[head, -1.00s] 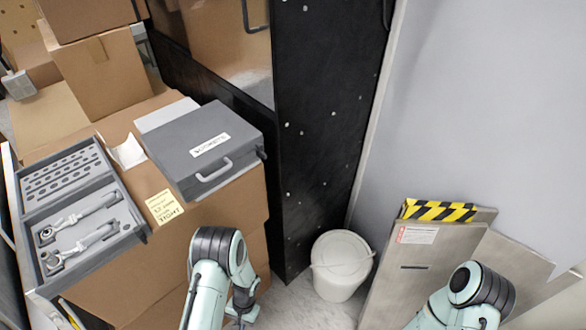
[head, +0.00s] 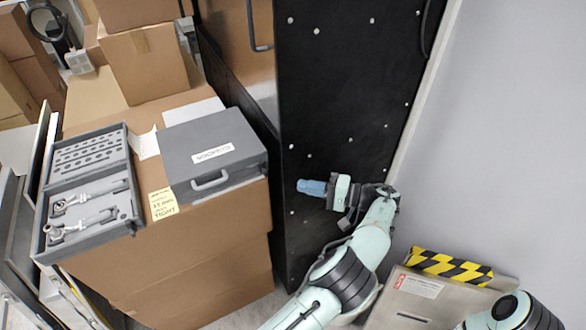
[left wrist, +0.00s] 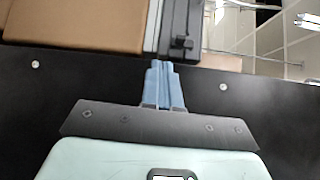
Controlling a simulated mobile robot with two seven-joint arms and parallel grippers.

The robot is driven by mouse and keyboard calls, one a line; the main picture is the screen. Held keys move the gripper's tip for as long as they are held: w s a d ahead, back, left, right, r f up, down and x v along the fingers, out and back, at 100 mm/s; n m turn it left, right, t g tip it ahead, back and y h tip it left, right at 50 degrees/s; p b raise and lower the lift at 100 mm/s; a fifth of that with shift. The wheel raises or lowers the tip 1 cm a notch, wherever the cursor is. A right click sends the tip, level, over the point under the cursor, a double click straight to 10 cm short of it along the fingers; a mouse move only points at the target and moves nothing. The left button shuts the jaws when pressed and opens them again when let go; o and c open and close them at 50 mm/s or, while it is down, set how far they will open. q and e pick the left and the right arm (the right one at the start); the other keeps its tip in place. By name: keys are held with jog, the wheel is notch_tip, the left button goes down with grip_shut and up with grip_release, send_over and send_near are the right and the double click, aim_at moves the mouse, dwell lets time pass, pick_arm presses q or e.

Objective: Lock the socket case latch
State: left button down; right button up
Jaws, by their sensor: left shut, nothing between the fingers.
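The grey socket case (head: 215,150) sits closed on the cardboard boxes, with a handle (head: 210,181) and a white label on its lid. My left gripper (head: 312,187) is shut and empty, with blue fingers, to the right of the case and apart from it. The fingers also show in the left wrist view (left wrist: 164,82), pointing toward the case's side (left wrist: 194,18). A small dark fitting (left wrist: 183,43), possibly the latch, sticks out there just beyond the fingertips. I cannot tell whether it is locked. My right arm shows at the lower right; its gripper is out of view.
An open tool tray (head: 90,190) with wrenches lies left of the case. A black panel (head: 345,100) stands behind my left gripper. Boards with a striped edge (head: 450,267) lean at the lower right. A yellow note (head: 162,204) is on the box.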

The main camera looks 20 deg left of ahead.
aim_at(266, 171)
pick_arm(q)
jog(key=d+r+n, duration=0.1)
jog(key=d+r, duration=0.1)
jog(key=r, duration=0.1)
jog(key=shift+d+y, duration=0.15)
jog(key=shift+y, duration=0.15)
pick_arm(e)
jog(key=shift+w+d+r, duration=0.1)
jog(key=shift+w+d, duration=0.1)
jog(key=shift+w, duration=0.05)
